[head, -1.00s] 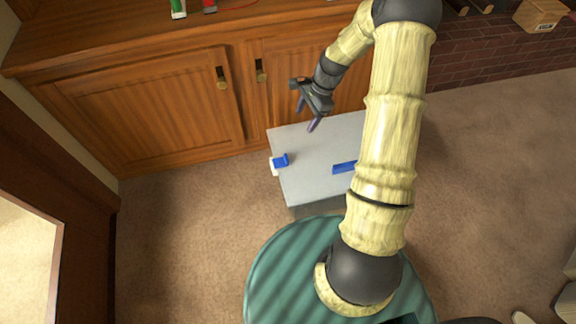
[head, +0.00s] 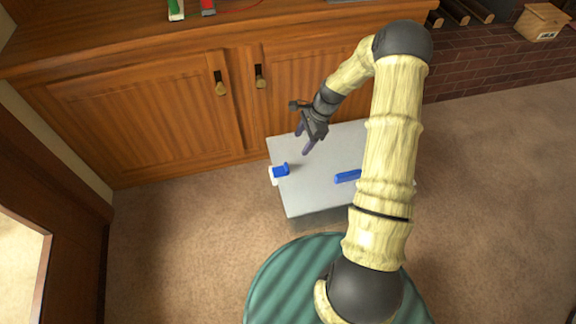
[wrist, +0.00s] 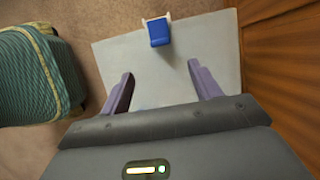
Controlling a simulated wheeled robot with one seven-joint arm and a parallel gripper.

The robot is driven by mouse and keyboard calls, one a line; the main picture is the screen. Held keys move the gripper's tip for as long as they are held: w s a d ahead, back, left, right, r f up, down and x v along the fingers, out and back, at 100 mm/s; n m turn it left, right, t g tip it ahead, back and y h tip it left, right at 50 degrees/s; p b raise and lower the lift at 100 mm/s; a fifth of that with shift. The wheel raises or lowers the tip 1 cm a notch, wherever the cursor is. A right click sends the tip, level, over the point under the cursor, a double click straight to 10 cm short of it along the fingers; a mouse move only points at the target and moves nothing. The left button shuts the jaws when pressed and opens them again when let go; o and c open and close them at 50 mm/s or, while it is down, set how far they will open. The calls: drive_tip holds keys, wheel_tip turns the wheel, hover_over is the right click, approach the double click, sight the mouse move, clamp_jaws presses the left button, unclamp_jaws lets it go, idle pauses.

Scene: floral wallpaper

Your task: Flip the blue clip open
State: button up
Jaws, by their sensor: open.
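The blue clip (head: 280,169) sits at the left edge of a low grey-white box or table, on a white mount (head: 273,177). In the wrist view the blue clip (wrist: 159,32) is at the far edge of the pale top, between white side pieces and ahead of my fingers. I cannot tell clearly whether it is raised or flat. My gripper (head: 304,142) is open and empty, above the top and up and right of the clip, apart from it. In the wrist view its two purple fingers (wrist: 162,85) are spread wide.
The grey-white top (head: 318,192) also bears a long blue bar (head: 347,176), partly behind my arm. Wooden cabinets (head: 150,125) stand close behind the table. A brick hearth (head: 480,62) is at the upper right. Carpet (head: 170,240) is clear at the left.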

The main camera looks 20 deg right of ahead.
sight(287, 166)
drive_tip(key=b+x, duration=0.5)
drive_tip(key=x, duration=0.8)
drive_tip(key=shift+f, duration=0.25)
drive_tip(key=c, duration=1)
